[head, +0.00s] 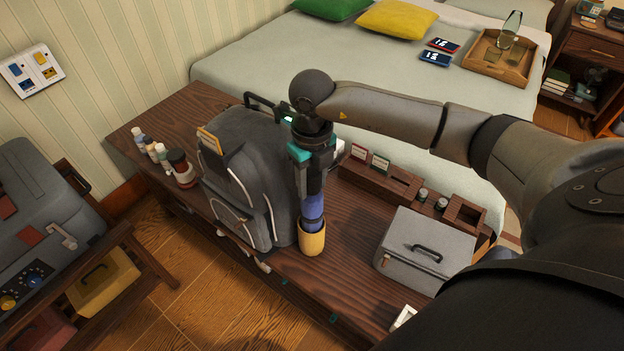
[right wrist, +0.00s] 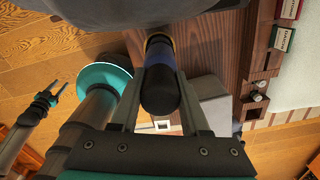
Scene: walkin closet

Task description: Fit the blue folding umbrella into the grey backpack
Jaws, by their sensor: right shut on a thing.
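The grey backpack (head: 268,190) stands upright on the wooden bench, with a yellow-edged item in its front pocket. My right gripper (head: 312,180) is just right of it, pointing down and shut on the blue folding umbrella (head: 313,207). The umbrella is upright, with its lower end in a yellow cup (head: 312,241) on the bench. In the right wrist view, the umbrella's dark end (right wrist: 160,92) lies between the fingers, and part of the cup's rim shows beyond it. My left gripper (right wrist: 54,93) shows small at the left of that view, empty, with its fingers apart.
Several small bottles (head: 161,154) stand left of the backpack. A grey lidded box (head: 425,252) and a wooden organiser (head: 380,180) are to the right on the bench (head: 345,262). The bed (head: 400,75) is behind. A rack with a grey case (head: 40,215) stands at left.

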